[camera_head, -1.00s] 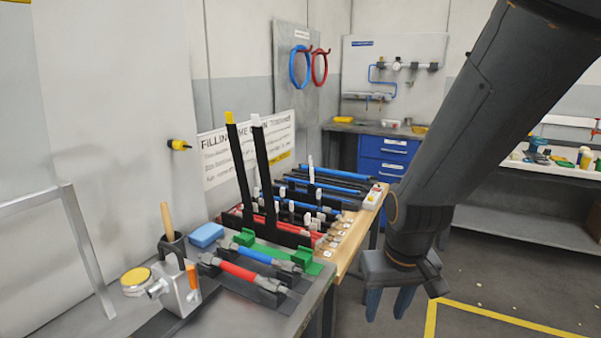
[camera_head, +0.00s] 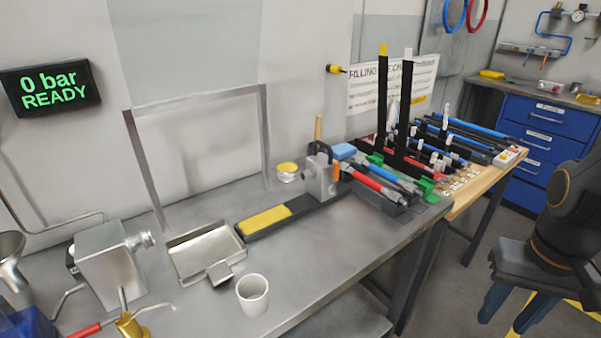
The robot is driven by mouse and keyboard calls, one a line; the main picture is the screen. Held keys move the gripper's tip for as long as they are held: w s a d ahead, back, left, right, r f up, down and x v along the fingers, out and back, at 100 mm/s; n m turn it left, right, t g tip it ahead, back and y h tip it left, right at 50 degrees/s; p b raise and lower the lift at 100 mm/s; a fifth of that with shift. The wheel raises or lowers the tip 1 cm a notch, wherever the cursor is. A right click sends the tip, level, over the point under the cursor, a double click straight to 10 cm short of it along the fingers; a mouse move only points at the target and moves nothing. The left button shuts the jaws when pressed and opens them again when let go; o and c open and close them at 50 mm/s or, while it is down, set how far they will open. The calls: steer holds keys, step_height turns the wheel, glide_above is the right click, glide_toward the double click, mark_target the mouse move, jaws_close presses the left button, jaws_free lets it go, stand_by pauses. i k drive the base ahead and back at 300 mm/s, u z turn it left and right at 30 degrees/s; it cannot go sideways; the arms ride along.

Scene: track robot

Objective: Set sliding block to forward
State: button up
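The sliding block (camera_head: 321,178) is a grey metal block with an orange part and an upright wooden handle. It stands at the far right end of a dark rail (camera_head: 318,204) on the grey bench, and a yellow strip (camera_head: 265,220) marks the rail's near left end. My gripper (camera_head: 503,308) hangs at the lower right, off the bench and well away from the block. Its two dark blue fingers are apart and nothing shows between them.
A metal tray (camera_head: 206,252), a white cup (camera_head: 252,294) and a grey metal device (camera_head: 108,262) stand on the bench left of the rail. Red and blue cylinders (camera_head: 372,184) lie in a holder right of the block. A display (camera_head: 50,87) reads "0 bar READY". Floor right of the bench is partly clear.

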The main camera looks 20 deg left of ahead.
mark_target(317, 175)
steer(key=u, duration=2.05)
steer(key=k, duration=0.75)
steer(key=z, duration=0.7)
steer(key=i, duration=1)
steer(key=u, duration=0.05)
